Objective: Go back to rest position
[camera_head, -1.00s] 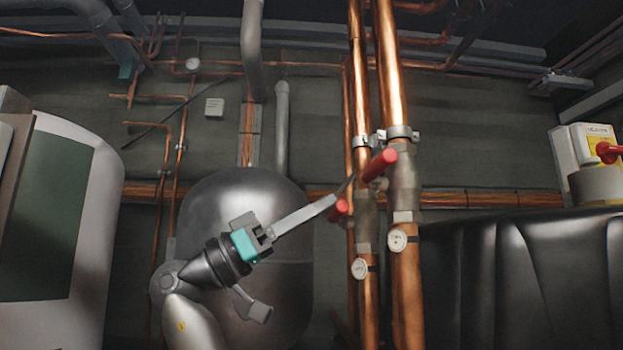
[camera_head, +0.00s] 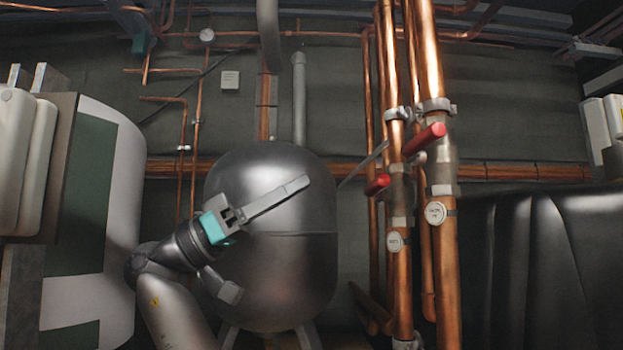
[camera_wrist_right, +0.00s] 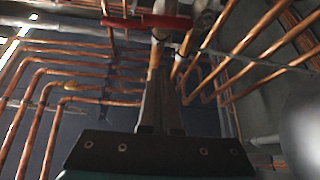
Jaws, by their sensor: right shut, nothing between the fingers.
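My right gripper (camera_head: 308,181) is shut with nothing in it. It shows in the head view in front of the grey tank, pointing up and to the right. Its fingertips are left of the red valve handles and apart from them. The lower red handle (camera_head: 377,184) and the upper red handle (camera_head: 426,138) sit on two copper pipes. In the right wrist view the shut fingers (camera_wrist_right: 160,100) point up toward a red handle (camera_wrist_right: 145,22) and copper pipes. My left gripper is not in view.
A rounded grey tank (camera_head: 285,270) stands behind my right arm. Vertical copper pipes (camera_head: 440,280) with round tags stand right of it. A white and green cabinet (camera_head: 120,190) is at the left, and a black ribbed unit (camera_head: 550,260) at the right. Open space lies between gripper and pipes.

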